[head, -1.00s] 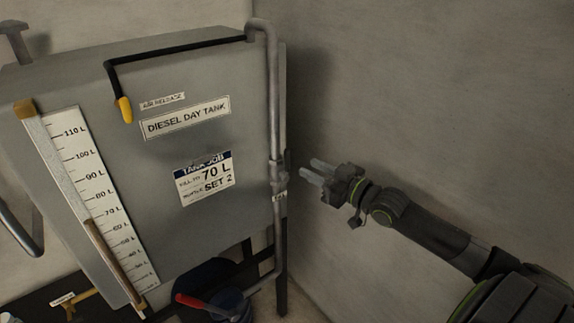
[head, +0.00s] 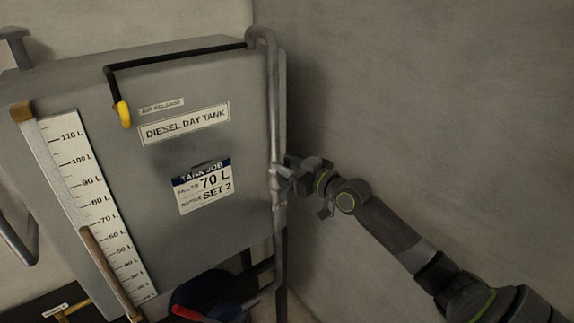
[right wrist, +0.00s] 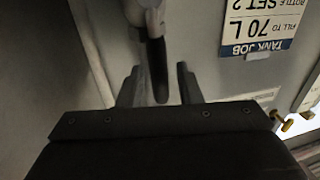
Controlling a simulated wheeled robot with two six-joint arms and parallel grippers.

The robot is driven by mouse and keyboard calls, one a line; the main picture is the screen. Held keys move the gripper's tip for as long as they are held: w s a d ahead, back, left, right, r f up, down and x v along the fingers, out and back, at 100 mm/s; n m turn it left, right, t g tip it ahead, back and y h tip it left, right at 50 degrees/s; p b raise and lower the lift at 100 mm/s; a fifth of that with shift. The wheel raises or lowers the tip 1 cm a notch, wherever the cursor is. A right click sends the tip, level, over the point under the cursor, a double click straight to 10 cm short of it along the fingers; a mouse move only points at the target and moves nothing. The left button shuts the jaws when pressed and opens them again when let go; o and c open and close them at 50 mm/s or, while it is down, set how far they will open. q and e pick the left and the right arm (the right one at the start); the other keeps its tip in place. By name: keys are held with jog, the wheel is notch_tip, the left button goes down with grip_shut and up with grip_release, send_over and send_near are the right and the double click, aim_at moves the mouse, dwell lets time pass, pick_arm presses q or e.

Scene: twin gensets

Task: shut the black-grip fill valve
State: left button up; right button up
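The grey diesel day tank (head: 160,240) stands on the left in the head view, with a grey pipe (head: 273,110) down its right edge. The fill valve's body (head: 279,190) sits on that pipe; its grip is hidden behind my gripper in the head view. In the right wrist view a black grip (right wrist: 157,72) hangs below the pipe fitting, between my fingers. My right gripper (head: 280,172) is at the valve, and its open fingers (right wrist: 158,88) stand either side of the grip with gaps showing. My left gripper is out of view.
A sight gauge (head: 105,265) on the tank has a brown column near the 70 L mark. A bare wall (head: 430,90) is close on the right.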

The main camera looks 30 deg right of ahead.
grip_shut()
jog(key=shift+a, duration=0.1)
jog(key=a+f+n+g+h+b, duration=0.1)
jog(key=a+f+n+h+b, duration=0.2)
jog(key=a+f+n+b, duration=0.4)
jog(key=shift+s+f+n+g+h+b, duration=0.35)
jog(key=shift+n+b, duration=0.25)
jog(key=shift+n, duration=3.7)
grip_release()
